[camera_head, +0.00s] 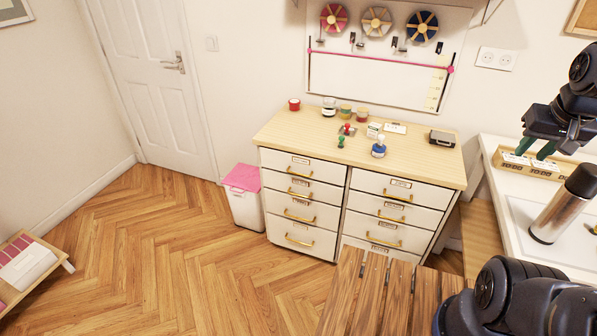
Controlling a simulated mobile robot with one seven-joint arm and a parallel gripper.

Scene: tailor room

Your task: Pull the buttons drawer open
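A white drawer cabinet (345,205) with a light wooden top stands against the back wall. It has two columns of drawers with brass handles and small labels. The labels are too small to read, so I cannot tell which is the buttons drawer. The left column includes a top drawer (330,173) and a bottom drawer (275,229); the right column includes a top drawer (425,194). All visible drawers look closed. The lowest right part is hidden behind a slatted wooden surface. My gripper (536,148) is at the upper right, away from the cabinet, its fingers apart and empty.
A white bin (244,200) with pink cloth stands left of the cabinet. A slatted wooden surface (345,300) is in front, lower right. A white table (570,255) with a metal flask (560,208) and a wooden box (540,170) is at right. The floor (170,250) at left-centre is clear.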

